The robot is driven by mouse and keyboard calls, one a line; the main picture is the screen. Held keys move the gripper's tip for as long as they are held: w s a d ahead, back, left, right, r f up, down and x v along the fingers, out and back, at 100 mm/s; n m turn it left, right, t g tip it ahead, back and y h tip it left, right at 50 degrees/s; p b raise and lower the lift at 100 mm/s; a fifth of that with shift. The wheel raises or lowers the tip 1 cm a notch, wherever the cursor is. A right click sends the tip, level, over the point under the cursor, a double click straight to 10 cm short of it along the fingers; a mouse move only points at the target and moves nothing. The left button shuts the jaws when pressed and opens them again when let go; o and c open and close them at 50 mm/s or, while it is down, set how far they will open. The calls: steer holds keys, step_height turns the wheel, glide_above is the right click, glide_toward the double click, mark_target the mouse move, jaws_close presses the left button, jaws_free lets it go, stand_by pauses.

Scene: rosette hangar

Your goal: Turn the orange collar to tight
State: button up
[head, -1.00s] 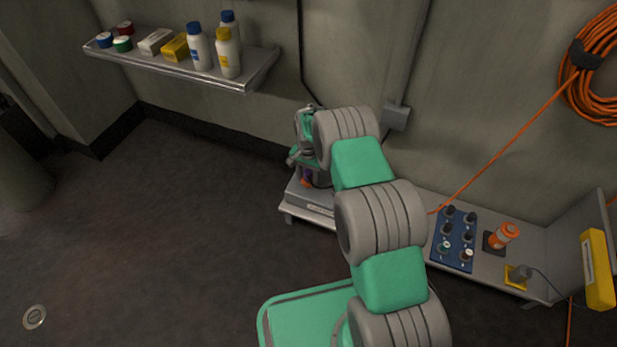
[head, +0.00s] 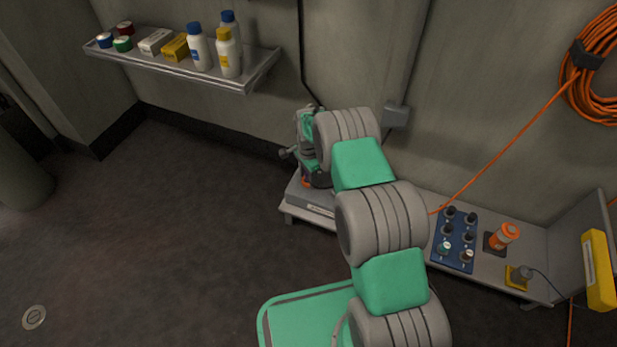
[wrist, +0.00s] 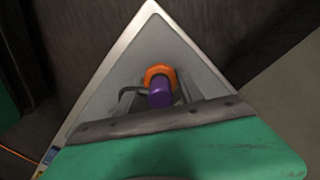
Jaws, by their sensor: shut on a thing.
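The orange collar (wrist: 158,73) shows in the wrist view, with a purple part (wrist: 160,95) in front of it. My gripper (wrist: 157,86) is at the collar and shut on it; its grey fingers show only partly beyond the dark bar and green housing. In the head view, a small orange patch of the collar (head: 305,183) shows below my wrist, low over the grey plinth. My arm hides most of that spot. I cannot read any tight mark.
The grey plinth (head: 309,203) stands at the left end of a low bench (head: 535,258). A wall shelf (head: 244,83) with bottles is at upper left.

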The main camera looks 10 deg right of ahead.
steer(key=shift+s+f, duration=0.1)
steer(key=shift+s, duration=0.05)
steer(key=o, duration=1.4)
steer(key=shift+r, duration=0.2)
step_height(320, 180, up, 8)
steer(key=p, duration=0.3)
steer(key=shift+f, duration=0.2)
